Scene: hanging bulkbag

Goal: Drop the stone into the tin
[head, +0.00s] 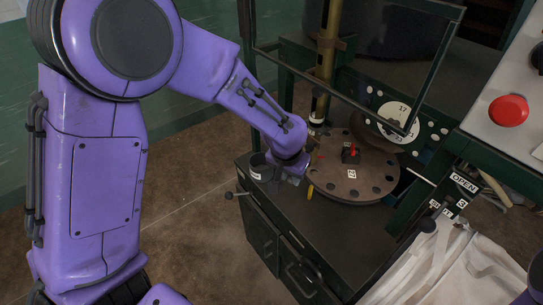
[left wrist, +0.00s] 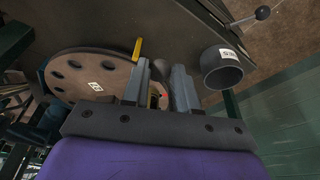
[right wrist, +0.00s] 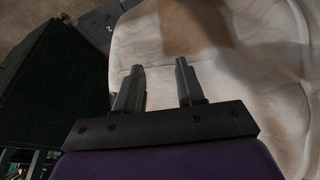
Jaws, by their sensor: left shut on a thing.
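The tin is a dark open cup with a white label (head: 257,167) on the dark cabinet top, just left of my left gripper. It also shows in the left wrist view (left wrist: 222,70), right of the fingers and apart from them. My left gripper (head: 281,181) is low over the cabinet top between the tin and the round plate. In the left wrist view its fingers (left wrist: 161,72) are shut on a dark greyish lump, the stone (left wrist: 163,74), mostly hidden by them. My right gripper (right wrist: 156,78) is open and empty over pale cloth.
A round brown plate with holes (head: 361,185) stands right of my left gripper, with a small red-topped block (head: 351,154) on it. A green-framed pane (head: 360,60) rises behind. The cabinet (head: 285,245) has a dark knobbed lever (head: 230,195). A pale bag (head: 440,265) is at right.

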